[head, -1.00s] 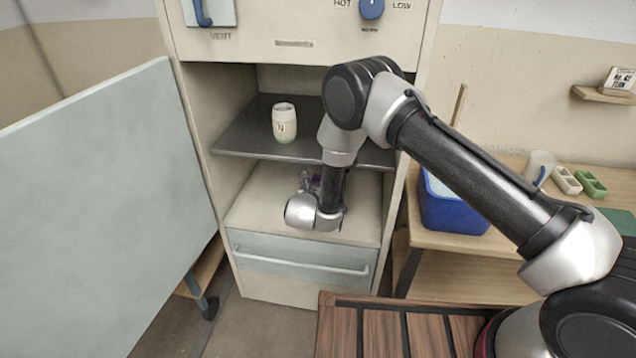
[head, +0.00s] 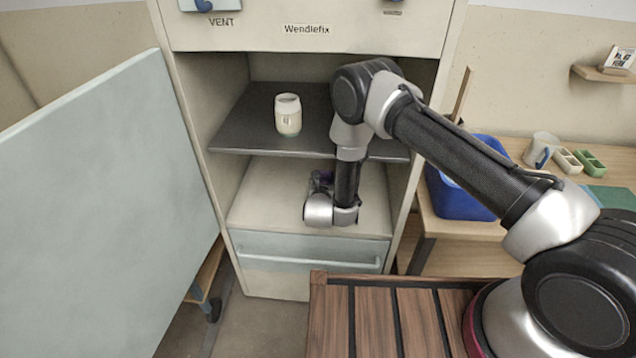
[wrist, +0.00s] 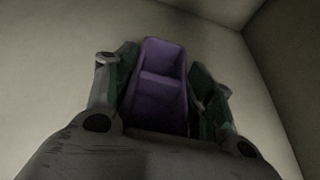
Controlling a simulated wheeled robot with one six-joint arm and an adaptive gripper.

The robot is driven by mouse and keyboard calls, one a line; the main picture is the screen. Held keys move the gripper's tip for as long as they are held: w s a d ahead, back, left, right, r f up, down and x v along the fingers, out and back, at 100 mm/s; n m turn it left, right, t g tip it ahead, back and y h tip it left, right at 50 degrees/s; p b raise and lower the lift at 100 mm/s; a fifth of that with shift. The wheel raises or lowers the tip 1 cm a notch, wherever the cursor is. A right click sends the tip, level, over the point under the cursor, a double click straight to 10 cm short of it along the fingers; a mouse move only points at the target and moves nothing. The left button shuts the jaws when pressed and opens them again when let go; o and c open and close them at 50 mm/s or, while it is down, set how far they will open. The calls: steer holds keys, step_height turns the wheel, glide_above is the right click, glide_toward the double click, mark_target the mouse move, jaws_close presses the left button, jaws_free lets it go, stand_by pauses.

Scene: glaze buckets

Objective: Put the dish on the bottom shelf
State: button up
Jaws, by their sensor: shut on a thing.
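The dish (wrist: 161,85) is purple, long and divided into compartments by a cross wall. My gripper (wrist: 162,88) is shut on it, one finger on each side, in the wrist view. In the head view my gripper (head: 322,182) is inside the cabinet, low over the bottom shelf (head: 265,205). Only a small dark purple bit of the dish shows there, behind my wrist. I cannot tell whether the dish touches the shelf surface.
A dark upper shelf (head: 235,128) sits above my wrist and holds a pale cup (head: 288,115). The cabinet door (head: 100,200) stands open at left. A blue bucket (head: 462,195), a mug (head: 541,150) and small divided dishes (head: 578,161) are on the table at right.

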steer(key=shift+w, duration=0.1)
steer(key=shift+f, duration=0.2)
steer(key=o, duration=1.6)
steer(key=shift+c, duration=0.2)
steer(key=shift+r, duration=0.1)
steer(key=v, duration=1.2)
steer(key=shift+r, duration=0.1)
